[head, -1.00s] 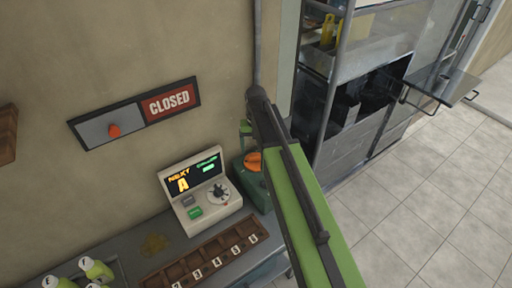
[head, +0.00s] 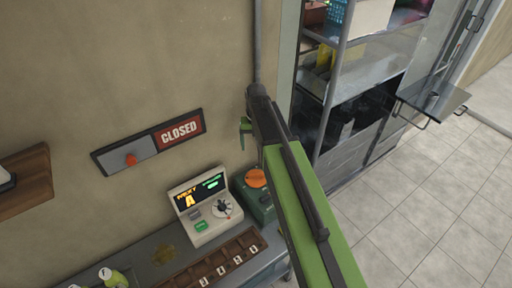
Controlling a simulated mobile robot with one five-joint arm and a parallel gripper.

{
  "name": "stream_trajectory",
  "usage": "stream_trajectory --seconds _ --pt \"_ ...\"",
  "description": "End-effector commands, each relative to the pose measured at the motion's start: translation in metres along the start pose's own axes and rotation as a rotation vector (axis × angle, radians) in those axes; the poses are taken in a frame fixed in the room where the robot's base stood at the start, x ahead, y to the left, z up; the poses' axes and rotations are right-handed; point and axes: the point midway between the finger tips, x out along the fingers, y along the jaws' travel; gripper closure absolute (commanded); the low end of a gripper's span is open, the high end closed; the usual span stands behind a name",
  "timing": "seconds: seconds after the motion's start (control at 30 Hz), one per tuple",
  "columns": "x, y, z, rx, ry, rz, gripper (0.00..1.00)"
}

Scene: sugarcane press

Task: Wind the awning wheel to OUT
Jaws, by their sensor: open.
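I cannot make out a wheel marked OUT in the head view. A round orange part (head: 257,178) sits on a dark green box (head: 252,200) at the right end of the counter; I cannot tell what it is. My gripper (head: 244,132) shows only in part, as a small green piece below the dark end of my arm. It is in front of the wall, above the green box, and holds nothing that I can see. My green arm hides part of the counter's right end.
A CLOSED sign (head: 150,142) with an orange knob is on the wall. A console (head: 205,207) with a lit screen and dial stands on the counter (head: 165,240), beside a brown numbered rack (head: 215,268). Bottles (head: 112,276) are at the lower left. A metal shelf (head: 340,85) stands right; open floor lies beyond.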

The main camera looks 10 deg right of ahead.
Motion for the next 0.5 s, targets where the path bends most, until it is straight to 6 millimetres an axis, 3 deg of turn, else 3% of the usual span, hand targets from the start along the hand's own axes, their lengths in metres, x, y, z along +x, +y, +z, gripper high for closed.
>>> stream_trajectory --seconds 0.17,0.5 --pt "0.0 0.0 0.0 0.339 0.0 0.0 0.18" --pt "-0.0001 -0.0001 -0.0005 1.578 0.001 -0.001 0.18"
